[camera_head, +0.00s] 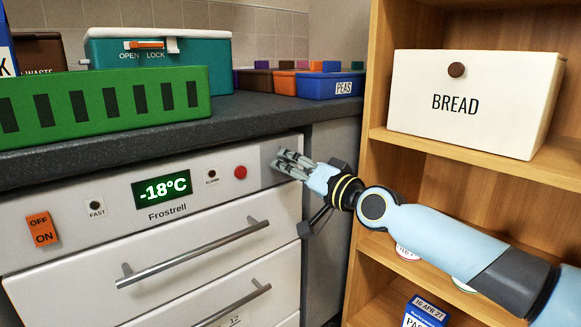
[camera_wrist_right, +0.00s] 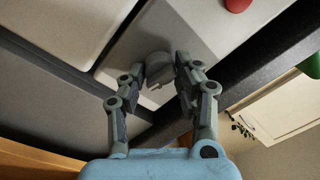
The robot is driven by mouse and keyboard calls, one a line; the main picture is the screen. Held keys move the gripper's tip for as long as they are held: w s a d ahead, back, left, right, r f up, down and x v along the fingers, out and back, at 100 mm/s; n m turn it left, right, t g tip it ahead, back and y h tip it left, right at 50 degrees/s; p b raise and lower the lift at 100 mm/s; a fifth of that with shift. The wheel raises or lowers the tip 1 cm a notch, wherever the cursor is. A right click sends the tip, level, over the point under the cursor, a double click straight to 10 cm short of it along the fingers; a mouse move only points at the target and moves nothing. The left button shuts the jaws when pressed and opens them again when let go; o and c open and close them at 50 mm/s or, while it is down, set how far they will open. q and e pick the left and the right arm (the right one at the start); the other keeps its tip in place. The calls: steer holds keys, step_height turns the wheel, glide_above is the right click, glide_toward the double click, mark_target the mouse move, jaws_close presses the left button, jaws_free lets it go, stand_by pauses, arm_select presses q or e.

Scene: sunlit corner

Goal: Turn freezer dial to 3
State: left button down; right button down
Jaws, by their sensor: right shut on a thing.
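The white freezer (camera_head: 80,220) shows its control panel, with a green display reading -18°C (camera_head: 162,189). My right gripper (camera_head: 287,162) reaches in from the right to the right end of the panel. In the right wrist view a grey dial (camera_wrist_right: 158,70) sits between the fingertips of my right gripper (camera_wrist_right: 160,80), which are shut on it. In the head view the fingers cover the dial, and its marks and setting cannot be read. My left gripper is not in view.
A red button (camera_head: 240,172), an alarm button, a FAST button and an orange OFF/ON switch (camera_head: 42,230) line the panel. Drawer handles (camera_head: 195,255) stick out below. The dark worktop (camera_head: 240,115) overhangs above. A wooden shelf (camera_head: 470,165) with a bread box (camera_head: 475,140) stands right.

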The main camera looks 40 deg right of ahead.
steer(key=c, duration=1)
jaws_free()
steer(key=shift+o, duration=0.2)
